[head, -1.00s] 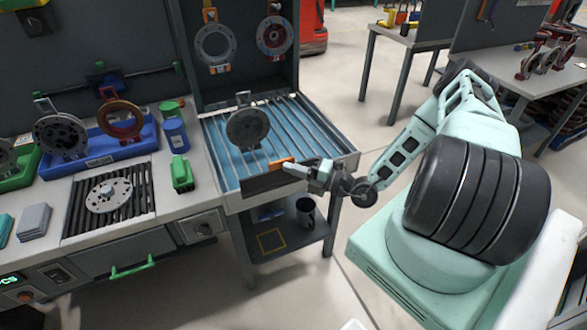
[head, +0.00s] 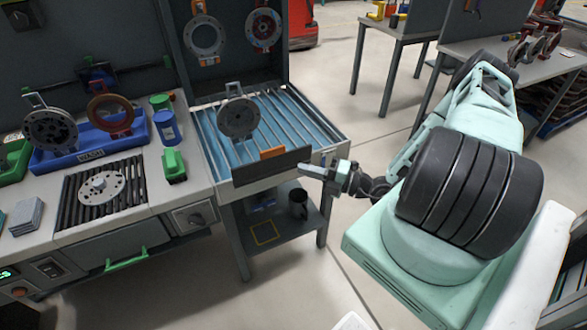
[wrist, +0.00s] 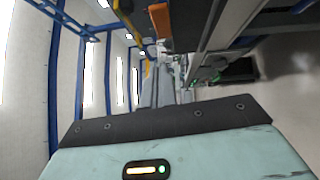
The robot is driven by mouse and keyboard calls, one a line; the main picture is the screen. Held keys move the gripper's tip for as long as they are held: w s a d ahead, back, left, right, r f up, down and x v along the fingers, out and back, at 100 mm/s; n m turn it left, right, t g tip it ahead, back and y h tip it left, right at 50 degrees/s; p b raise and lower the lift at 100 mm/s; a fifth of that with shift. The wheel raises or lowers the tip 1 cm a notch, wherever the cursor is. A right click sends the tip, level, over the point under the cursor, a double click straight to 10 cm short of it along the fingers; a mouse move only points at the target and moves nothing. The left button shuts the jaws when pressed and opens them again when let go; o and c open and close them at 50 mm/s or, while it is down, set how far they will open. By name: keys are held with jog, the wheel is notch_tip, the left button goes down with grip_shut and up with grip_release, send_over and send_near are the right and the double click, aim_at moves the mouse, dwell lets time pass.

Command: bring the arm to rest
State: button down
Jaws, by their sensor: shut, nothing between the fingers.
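My gripper (head: 318,172) is shut and empty in the head view. It is in the air in front of the right end of the blue roller tray (head: 338,138), apart from it and from the dark front plate (head: 262,168). My arm is folded back towards my body at the right.
A grey disc with a hanger (head: 238,118) is at the roller tray. An orange block (head: 272,153) is at the front plate. A black mug (head: 298,203) stands on the lower shelf (head: 268,232). Open floor (head: 300,285) lies in front of the bench.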

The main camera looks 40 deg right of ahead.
jog(key=b+v, duration=0.1)
jog(key=v, duration=0.3)
jog(key=shift+s+d+r, duration=0.15)
jog(key=shift+s+d, duration=0.05)
jog(key=shift+s, duration=0.05)
jog(key=s+a+r+n+g+y, duration=0.15)
jog(key=a+r+n+g, duration=0.45)
jog(key=a+n+g, duration=0.6)
jog(key=s+a+r+n+g+y, duration=0.15)
jog(key=a+r+n+g, duration=0.5)
jog(key=n, duration=0.95)
jog(key=s+a+r+n+t+h, duration=0.1)
jog(key=s+a+r+n+h, duration=0.3)
jog(key=n, duration=0.9)
jog(key=s+a+r+n+t+h, duration=0.1)
jog(key=s+a+r+n+h, duration=0.4)
jog(key=n, duration=0.8)
jog(key=shift+s+a+n+h, duration=0.4)
jog(key=shift+s+a+h, duration=0.15)
jog(key=shift+a+h, duration=0.9)
jog(key=shift+r, duration=0.15)
